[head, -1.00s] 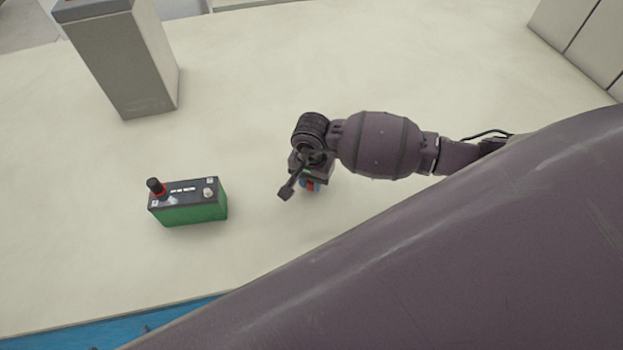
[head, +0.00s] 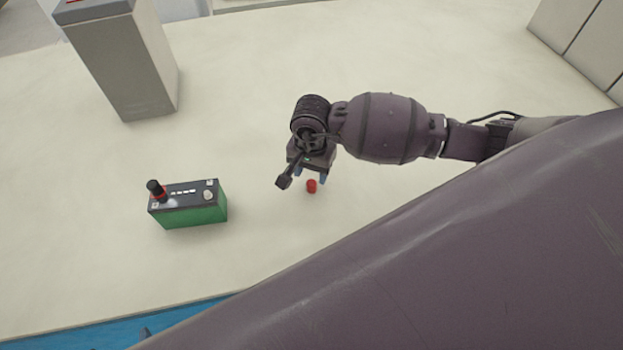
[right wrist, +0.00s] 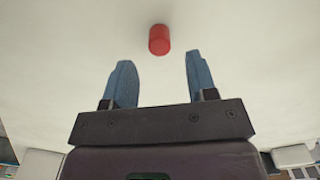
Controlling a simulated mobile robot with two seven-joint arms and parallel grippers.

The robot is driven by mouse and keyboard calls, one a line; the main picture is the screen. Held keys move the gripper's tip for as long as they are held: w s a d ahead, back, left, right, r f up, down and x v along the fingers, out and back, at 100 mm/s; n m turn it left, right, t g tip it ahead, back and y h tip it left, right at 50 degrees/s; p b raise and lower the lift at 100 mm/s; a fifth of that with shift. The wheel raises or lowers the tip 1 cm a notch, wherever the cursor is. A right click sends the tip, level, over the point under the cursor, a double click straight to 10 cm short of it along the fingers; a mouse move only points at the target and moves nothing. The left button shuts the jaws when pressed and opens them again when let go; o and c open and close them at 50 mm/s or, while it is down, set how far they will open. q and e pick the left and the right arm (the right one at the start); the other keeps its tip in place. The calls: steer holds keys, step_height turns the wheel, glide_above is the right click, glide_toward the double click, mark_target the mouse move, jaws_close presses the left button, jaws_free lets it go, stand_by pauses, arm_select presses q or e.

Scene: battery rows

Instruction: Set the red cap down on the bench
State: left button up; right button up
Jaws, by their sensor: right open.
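The red cap (head: 312,186) is a small red cylinder standing on the pale bench (head: 400,50), to the right of the green battery. It also shows in the right wrist view (right wrist: 159,40), just beyond the fingertips and apart from them. My right gripper (head: 311,178) is open and empty, with its two blue fingers (right wrist: 157,72) spread and bare bench between them. My left gripper is not in view.
A green battery (head: 192,212) with a black top stands to the left; a black post with a red ring rises from its left end. A grey box-shaped block (head: 127,70) stands at the back left. The bench around the cap is clear.

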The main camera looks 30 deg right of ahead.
mark_target(311, 183)
step_height(311, 183, up, 7)
steer(key=shift+r, duration=0.15)
stand_by(0.7)
